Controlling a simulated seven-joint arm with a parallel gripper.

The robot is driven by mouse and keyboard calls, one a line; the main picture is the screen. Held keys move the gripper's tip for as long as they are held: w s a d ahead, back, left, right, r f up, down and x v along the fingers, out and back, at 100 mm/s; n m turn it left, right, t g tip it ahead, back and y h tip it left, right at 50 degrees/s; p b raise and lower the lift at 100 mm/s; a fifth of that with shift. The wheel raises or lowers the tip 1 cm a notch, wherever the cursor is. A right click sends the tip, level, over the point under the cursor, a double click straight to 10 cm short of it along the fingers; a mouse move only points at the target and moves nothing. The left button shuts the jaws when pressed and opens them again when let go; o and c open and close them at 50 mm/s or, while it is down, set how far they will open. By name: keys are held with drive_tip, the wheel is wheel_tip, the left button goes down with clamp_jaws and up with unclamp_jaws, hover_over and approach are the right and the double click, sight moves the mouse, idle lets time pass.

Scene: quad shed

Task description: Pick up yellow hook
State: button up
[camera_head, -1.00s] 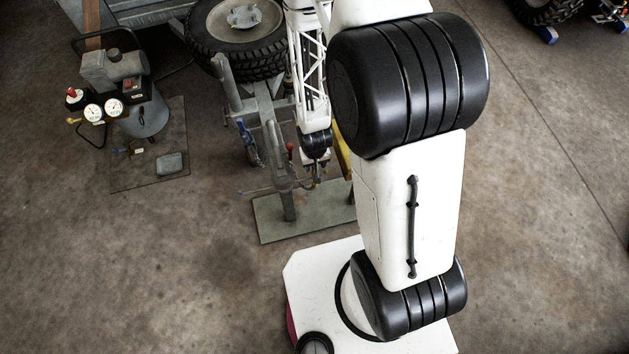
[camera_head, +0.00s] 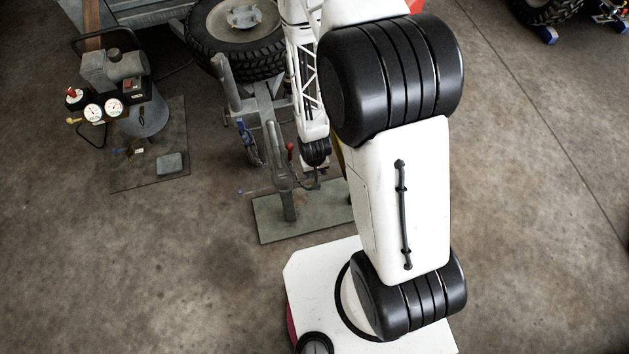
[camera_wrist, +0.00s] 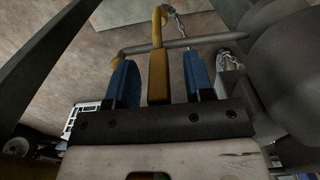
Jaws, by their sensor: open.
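The yellow hook (camera_wrist: 158,65) shows in the wrist view, upright, with its curved tip at the top. My gripper (camera_wrist: 161,82) is open, with one blue finger on each side of the hook. Gaps show between the hook and both fingers, so neither visibly touches it. The hook's lower end is hidden behind the dark gripper plate. In the head view my white arm covers most of the area around the hook, and I cannot make the hook out clearly there.
A grey bar (camera_wrist: 205,41) crosses just behind the fingers, and a chain (camera_wrist: 178,22) hangs by the hook. In the head view a grey metal stand (camera_head: 275,150) rises from a flat base plate (camera_head: 325,211). A compressor (camera_head: 120,75) stands left; a tyre (camera_head: 240,60) lies behind.

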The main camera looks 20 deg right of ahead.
idle(0.4)
clamp_jaws()
drive_tip(key=shift+r, duration=0.15)
drive_tip(key=shift+r, duration=1.25)
drive_tip(key=s+d+r, duration=0.1)
drive_tip(key=s+r, duration=0.1)
drive_tip(key=s, duration=1.4)
drive_tip(key=shift+r, duration=0.1)
drive_tip(key=shift+w, duration=0.1)
